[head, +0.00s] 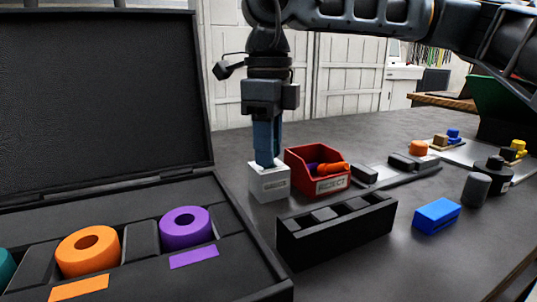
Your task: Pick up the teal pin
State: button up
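My gripper (266,158) points straight down over a small white block (270,184) with a label on its front. Its blue fingers reach the block's top. I cannot tell whether they are open or shut, or whether anything is between them. I make out no teal pin; one could be hidden behind the fingers or in the block. The only clearly teal thing is a rounded piece (5,268) in the black case, cut off by the left picture edge.
The open black case (250,268) holds an orange ring (88,251) and a purple ring (186,228). A red reject bin (331,184) stands right of the block. A black slotted rack (336,235), a blue block (436,216) and a grey cylinder (476,189) stand nearby.

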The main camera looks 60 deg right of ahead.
grip_shut()
jog(key=shift+r, duration=0.1)
